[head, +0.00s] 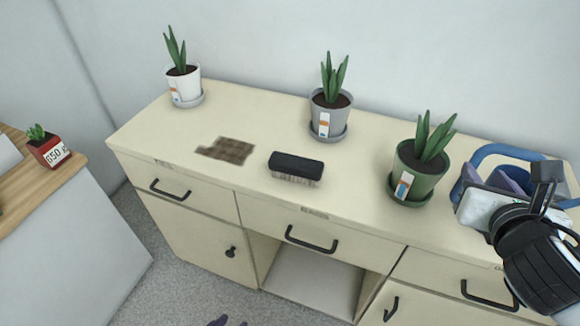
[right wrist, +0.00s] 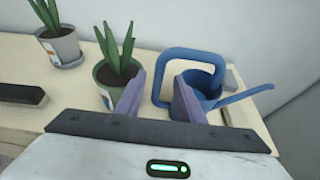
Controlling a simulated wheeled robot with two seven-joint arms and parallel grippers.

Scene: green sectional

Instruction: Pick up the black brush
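The black brush (head: 296,164) lies on the cream cabinet top near its front edge, black back up and pale bristles down. Its end also shows at the left edge of the right wrist view (right wrist: 22,97). My right gripper (head: 492,180) is at the right end of the cabinet, well to the right of the brush. In the right wrist view its two purple fingers (right wrist: 160,97) are spread with a gap and nothing held between them. A small purple tip at the bottom of the head view (head: 222,321) appears to be my left gripper; its state does not show.
Green (head: 422,162), grey (head: 330,107) and white (head: 184,80) plant pots stand on the cabinet (head: 235,105). The green one stands between brush and right gripper. A blue watering can (right wrist: 205,85) is just beyond my right fingers. A brown patch (head: 228,150) lies left of the brush.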

